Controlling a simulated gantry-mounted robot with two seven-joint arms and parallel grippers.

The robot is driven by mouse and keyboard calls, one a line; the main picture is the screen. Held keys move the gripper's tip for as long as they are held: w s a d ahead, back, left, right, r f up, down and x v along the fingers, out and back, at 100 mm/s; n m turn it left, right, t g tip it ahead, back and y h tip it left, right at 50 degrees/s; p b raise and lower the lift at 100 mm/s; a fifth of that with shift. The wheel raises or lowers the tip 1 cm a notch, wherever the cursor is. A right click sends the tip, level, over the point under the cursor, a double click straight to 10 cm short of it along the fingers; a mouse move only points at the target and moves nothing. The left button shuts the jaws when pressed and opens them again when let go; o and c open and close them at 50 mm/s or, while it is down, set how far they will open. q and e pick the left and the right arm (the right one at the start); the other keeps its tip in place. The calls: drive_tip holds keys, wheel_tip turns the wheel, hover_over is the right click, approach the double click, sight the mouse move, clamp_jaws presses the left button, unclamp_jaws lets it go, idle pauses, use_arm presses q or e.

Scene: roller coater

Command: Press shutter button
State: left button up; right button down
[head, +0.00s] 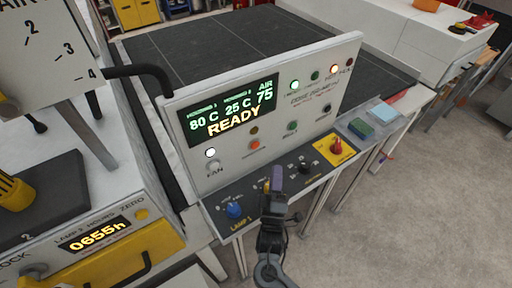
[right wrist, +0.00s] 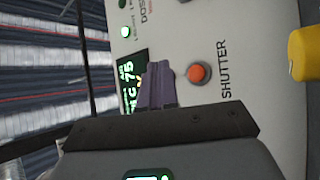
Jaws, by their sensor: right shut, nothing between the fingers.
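The shutter button (right wrist: 198,73) is a round orange-red button with the word SHUTTER beside it in the right wrist view. In the head view an orange button (head: 254,144) sits on the white panel below the READY display. My right gripper (head: 277,180) is shut and empty, in front of the panel's lower part, below the orange button in the picture. In the right wrist view its purple fingertips (right wrist: 158,78) are close beside the button, in front of the display edge. They do not cover the button; I cannot tell the exact gap to the panel. My left gripper is not in view.
The white panel (head: 345,75) also has a FAN button (head: 212,163), a green button (head: 292,126) and a black knob (head: 327,108). Below it are a blue knob (head: 234,210) and a red emergency knob on yellow (head: 337,146). A yellow-fronted machine (head: 110,262) stands at left.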

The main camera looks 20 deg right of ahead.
sight(255, 145)
drive_tip(key=w+a+b, duration=0.2)
drive_tip(key=w+b, duration=0.2)
drive_tip(key=w, duration=0.3)
drive_tip(key=shift+w, duration=0.2)
idle(2.1)
drive_tip(key=shift+w+a, duration=0.15)
drive_tip(key=shift+w, duration=0.1)
drive_tip(key=shift+w+a+b, duration=0.1)
drive_tip(key=shift+w+b, duration=0.2)
drive_tip(key=shift+w, duration=0.1)
idle(0.8)
drive_tip(key=shift+s+d+p, duration=0.2)
drive_tip(key=shift+s+p, duration=0.6)
drive_tip(key=shift+p, duration=0.05)
